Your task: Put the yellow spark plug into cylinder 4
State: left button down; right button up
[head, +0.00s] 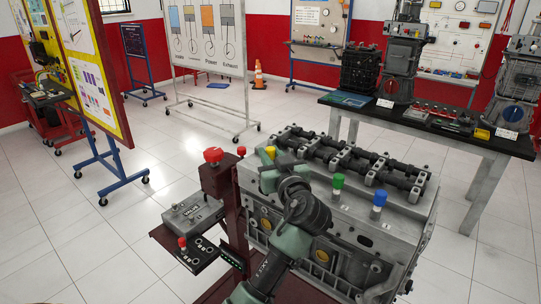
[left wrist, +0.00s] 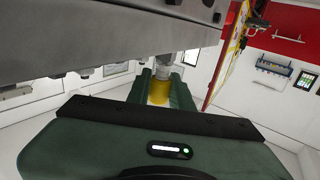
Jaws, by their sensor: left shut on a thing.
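The yellow spark plug (head: 270,152) is held in my left gripper (head: 269,168), over the left end of the engine block (head: 350,228) in the head view. In the left wrist view the plug's yellow body (left wrist: 158,92) sits between the green fingers (left wrist: 160,98), its pale metal end pointing to the grey engine body (left wrist: 110,40). My gripper and wrist cover the spot below the plug, so I cannot tell whether its tip is in a hole. A green plug (head: 337,186) and a blue plug (head: 378,204) stand upright on the engine's top. My right gripper is out of view.
A dark red post with a red knob (head: 213,155) stands at the engine's left, beside a grey control box (head: 193,213). Black rocker gear (head: 350,155) runs along the engine's back. A black-topped table (head: 460,130) with engine parts is behind right. Open floor lies left.

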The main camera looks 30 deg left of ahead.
pick_arm(q)
jog(key=c, duration=1.2)
grip_release()
jog(key=shift+o, duration=0.2)
jog(key=shift+d, duration=0.1)
jog(key=shift+s+d, duration=0.2)
jog(key=b+v, duration=0.2)
jog(key=v, duration=0.4)
jog(key=shift+s+d+b, duration=0.15)
jog(key=shift+d+b, duration=0.05)
jog(key=shift+b, duration=0.1)
jog(key=shift+s+d, duration=0.25)
